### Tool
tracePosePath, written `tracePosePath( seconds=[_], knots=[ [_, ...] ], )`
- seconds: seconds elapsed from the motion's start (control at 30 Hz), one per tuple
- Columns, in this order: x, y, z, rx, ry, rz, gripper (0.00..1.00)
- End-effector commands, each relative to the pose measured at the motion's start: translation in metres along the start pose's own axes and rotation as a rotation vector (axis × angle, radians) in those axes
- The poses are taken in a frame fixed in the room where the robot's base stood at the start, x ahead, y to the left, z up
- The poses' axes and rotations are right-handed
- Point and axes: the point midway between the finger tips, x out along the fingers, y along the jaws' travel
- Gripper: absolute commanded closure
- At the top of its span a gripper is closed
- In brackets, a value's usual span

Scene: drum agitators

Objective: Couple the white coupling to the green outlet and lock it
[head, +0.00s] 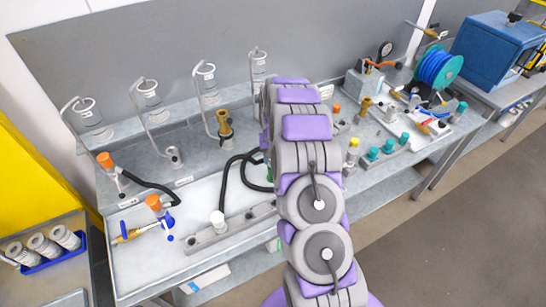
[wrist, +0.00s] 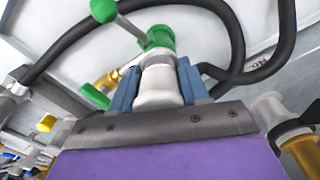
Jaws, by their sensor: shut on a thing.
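In the wrist view my gripper (wrist: 158,80) has its blue fingers on both sides of the white coupling (wrist: 157,90) and is shut on it. The green outlet (wrist: 160,38) is directly beyond the coupling, in line with it. The two appear to meet, but I cannot tell how fully they are joined. A green lever with a ball end (wrist: 103,11) reaches from the outlet to the upper left. A brass fitting with a green handle (wrist: 95,97) is left of the coupling. In the head view my arm hides the gripper and coupling; only a sliver of green (head: 270,175) shows beside it.
Black hoses (wrist: 232,40) curve around the outlet. A pale fitting on brass (wrist: 270,108) is close at right in the wrist view. In the head view, a grey rail with a white-capped fitting (head: 217,221) and an orange-capped blue valve (head: 155,205) stand on the bench's left.

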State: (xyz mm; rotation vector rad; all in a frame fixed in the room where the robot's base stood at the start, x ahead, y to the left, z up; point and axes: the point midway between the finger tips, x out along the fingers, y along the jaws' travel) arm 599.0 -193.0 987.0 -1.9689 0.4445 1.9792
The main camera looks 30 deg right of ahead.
Motion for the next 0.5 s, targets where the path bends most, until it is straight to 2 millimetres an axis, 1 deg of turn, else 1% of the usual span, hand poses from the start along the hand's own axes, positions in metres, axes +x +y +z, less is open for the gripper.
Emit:
tracePosePath(
  seconds=[0.5],
  knots=[
    [0.0041,0.0000,-0.0002,0.000,0.000,0.000,1.00]
  ],
)
